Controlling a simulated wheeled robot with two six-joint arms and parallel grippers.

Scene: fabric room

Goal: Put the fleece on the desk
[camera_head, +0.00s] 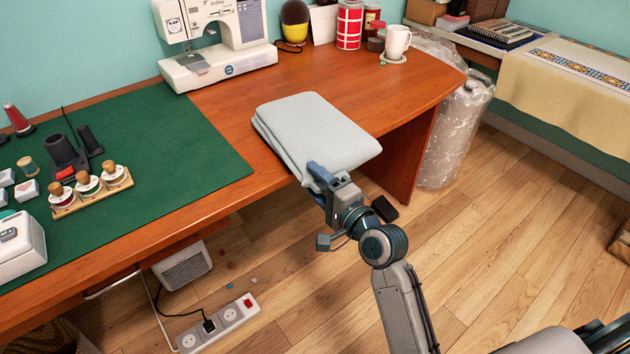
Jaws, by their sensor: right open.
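The fleece (315,132) is a folded, light grey, flat stack. It lies at the front edge of the brown wooden desk (226,104), right of the green mat, with its near side at or slightly over the edge. My right gripper (322,178) is at the fleece's near edge, its jaws open. One blue-grey finger shows against the fleece's front side; the other finger is mostly hidden, and I cannot tell whether they touch the fabric. My left gripper is not in view.
A sewing machine (214,40) stands at the back left, and a white mug (397,42) and red tins (349,25) at the back. A green mat (170,140) with stamps covers the left. A plastic-wrapped roll (455,125) stands beside the desk. A power strip (217,322) lies on the floor.

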